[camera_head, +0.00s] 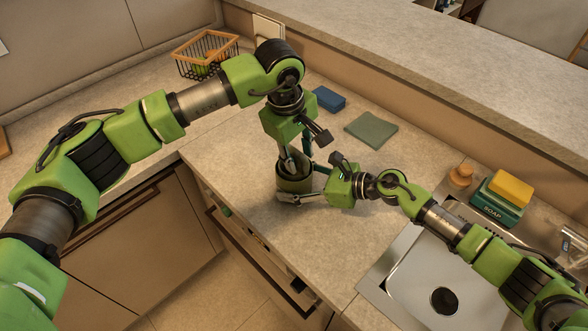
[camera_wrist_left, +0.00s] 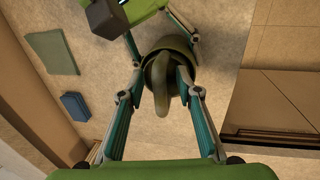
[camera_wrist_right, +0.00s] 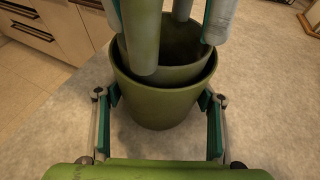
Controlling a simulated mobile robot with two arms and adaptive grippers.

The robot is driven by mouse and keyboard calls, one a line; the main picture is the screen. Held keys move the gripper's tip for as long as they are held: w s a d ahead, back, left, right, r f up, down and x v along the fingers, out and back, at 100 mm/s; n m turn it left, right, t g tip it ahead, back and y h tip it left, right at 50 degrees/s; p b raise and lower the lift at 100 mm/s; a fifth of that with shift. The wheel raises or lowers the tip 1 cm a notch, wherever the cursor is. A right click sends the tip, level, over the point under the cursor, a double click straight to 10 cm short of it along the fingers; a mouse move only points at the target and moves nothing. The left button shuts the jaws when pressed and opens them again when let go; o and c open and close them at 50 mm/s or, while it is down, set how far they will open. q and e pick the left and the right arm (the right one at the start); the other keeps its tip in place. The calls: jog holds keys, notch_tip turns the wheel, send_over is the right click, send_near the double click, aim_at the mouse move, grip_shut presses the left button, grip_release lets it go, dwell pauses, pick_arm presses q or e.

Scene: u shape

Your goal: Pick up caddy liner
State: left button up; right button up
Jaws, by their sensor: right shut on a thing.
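The olive-green caddy (camera_wrist_right: 158,105) stands upright on the counter near its front edge; it also shows in the head view (camera_head: 292,187). The caddy liner (camera_wrist_right: 175,72), a similar olive-green cup, sits inside it. A long olive handle-like part (camera_wrist_left: 160,85) rises from the liner towards the left wrist camera. My right gripper (camera_wrist_right: 159,96) is shut on the caddy's outer wall, one finger on each side. My left gripper (camera_wrist_left: 160,80) points down from above. Its fingers straddle the handle-like part with gaps on both sides. The head view hides most of the liner.
A blue sponge (camera_head: 328,99) and a green cloth (camera_head: 371,130) lie behind the caddy. A wire basket (camera_head: 206,56) stands at the back left. A soap box (camera_head: 495,208) with a yellow sponge (camera_head: 510,188) stands by the sink (camera_head: 431,290). The counter's front edge is close.

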pick_arm(q)
jog(key=shift+f, duration=0.1)
grip_shut()
notch_tip(320, 180, up, 21)
dwell(0.8)
pick_arm(e)
jog(key=o, duration=1.6)
jog(key=shift+c, duration=0.2)
jog(key=shift+d, duration=0.1)
